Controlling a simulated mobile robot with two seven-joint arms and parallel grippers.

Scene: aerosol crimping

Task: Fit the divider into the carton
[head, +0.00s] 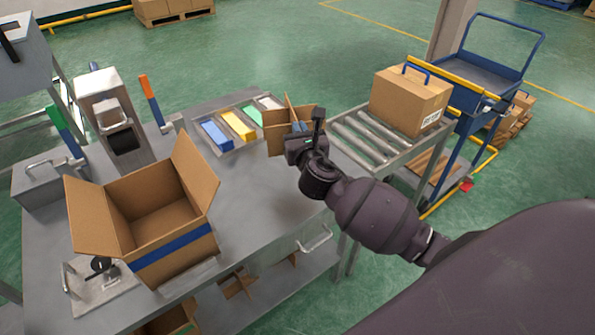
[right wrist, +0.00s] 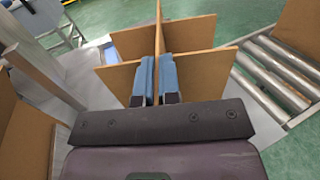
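The carton (head: 180,251) is an open brown box with a blue stripe, standing at the front left of the metal table with flaps spread. The divider (head: 279,143) is crossed brown cardboard panels at the table's right end, near the rollers. My right gripper (head: 297,127) is at the divider, well to the right of the carton. In the right wrist view, the blue-padded fingers (right wrist: 155,80) close on either side of one upright panel of the divider (right wrist: 192,62). I cannot tell whether the divider touches the table. My left gripper is not in view.
A roller conveyor (head: 365,138) with a closed box (head: 408,98) stands to the right, beside a blue trolley (head: 490,72). Metal machines (head: 110,105) line the left. The tabletop between carton and divider is clear.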

